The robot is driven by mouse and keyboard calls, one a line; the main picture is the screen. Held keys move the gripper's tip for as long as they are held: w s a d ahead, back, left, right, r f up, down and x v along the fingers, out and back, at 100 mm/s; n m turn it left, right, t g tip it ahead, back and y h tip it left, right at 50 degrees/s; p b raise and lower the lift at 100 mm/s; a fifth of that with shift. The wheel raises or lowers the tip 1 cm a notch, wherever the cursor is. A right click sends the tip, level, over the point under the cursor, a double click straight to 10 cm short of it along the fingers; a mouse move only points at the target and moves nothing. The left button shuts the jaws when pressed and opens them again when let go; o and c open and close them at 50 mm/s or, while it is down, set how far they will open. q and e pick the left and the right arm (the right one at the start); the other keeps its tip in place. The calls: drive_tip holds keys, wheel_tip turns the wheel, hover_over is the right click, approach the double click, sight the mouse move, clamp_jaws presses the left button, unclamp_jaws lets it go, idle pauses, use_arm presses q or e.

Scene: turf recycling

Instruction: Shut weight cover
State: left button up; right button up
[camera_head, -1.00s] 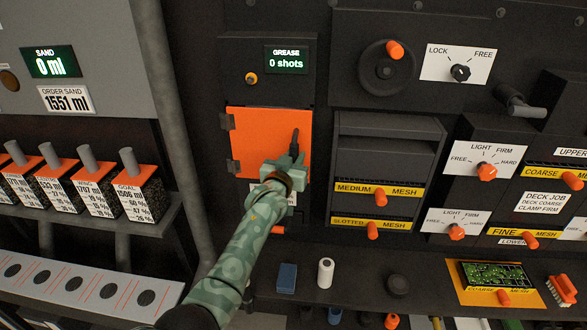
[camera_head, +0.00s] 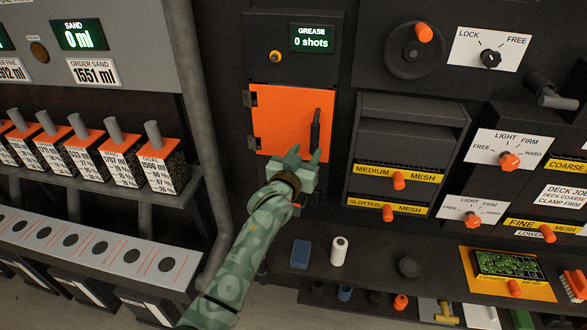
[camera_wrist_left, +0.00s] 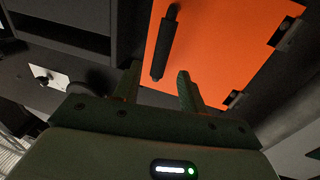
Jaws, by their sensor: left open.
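The orange cover (camera_head: 280,110) has hinges on its left side and a black upright handle (camera_head: 315,130) near its right edge. It looks flat against its dark cabinet, but I cannot tell whether it is fully closed. My left gripper (camera_head: 306,153) is open and empty, its fingertips at the cover's lower right, just below the handle. In the left wrist view the orange cover (camera_wrist_left: 215,45) fills the upper middle. One end of the handle (camera_wrist_left: 166,42) lies between the open fingers in the picture; contact is not visible. My right gripper is not in view.
A grease display (camera_head: 312,38) is above the cover. Mesh drawers with orange knobs (camera_head: 398,180) are to the right. A shelf below holds a blue block (camera_head: 301,254) and a white cylinder (camera_head: 339,251). A vertical grey pipe (camera_head: 195,120) stands at the left.

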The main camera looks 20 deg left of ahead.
use_arm(q)
drive_tip(key=s, duration=0.8)
drive_tip(key=shift+s+a, duration=0.2)
drive_tip(key=shift+a, duration=0.25)
